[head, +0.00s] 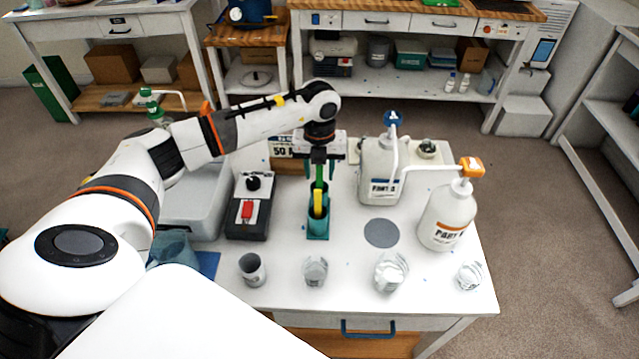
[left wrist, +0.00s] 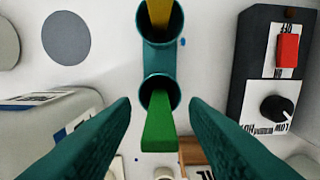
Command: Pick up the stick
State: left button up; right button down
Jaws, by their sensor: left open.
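A green stick (head: 319,174) stands in one tube of a teal two-tube holder (head: 318,237). A yellow stick (head: 318,203) stands in the other, nearer tube. My left gripper (head: 320,168) points down over the holder at the green stick's top. In the left wrist view the green stick (left wrist: 158,135) rises between the two open teal fingers (left wrist: 160,104), with a gap on each side. The yellow stick (left wrist: 160,14) lies beyond the fingertips in its tube of the holder (left wrist: 160,58). My right gripper is not in view.
A black box with a red switch (head: 247,212) stands left of the holder. Two pump jugs (head: 380,170) (head: 446,222) stand on the right. A grey disc (head: 381,233) and several cups (head: 315,271) are in front. A teal pitcher (head: 173,248) is at left.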

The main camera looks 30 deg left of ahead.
aim_at(319, 186)
pick_arm(q)
jog(key=shift+f, duration=1.1)
grip_shut()
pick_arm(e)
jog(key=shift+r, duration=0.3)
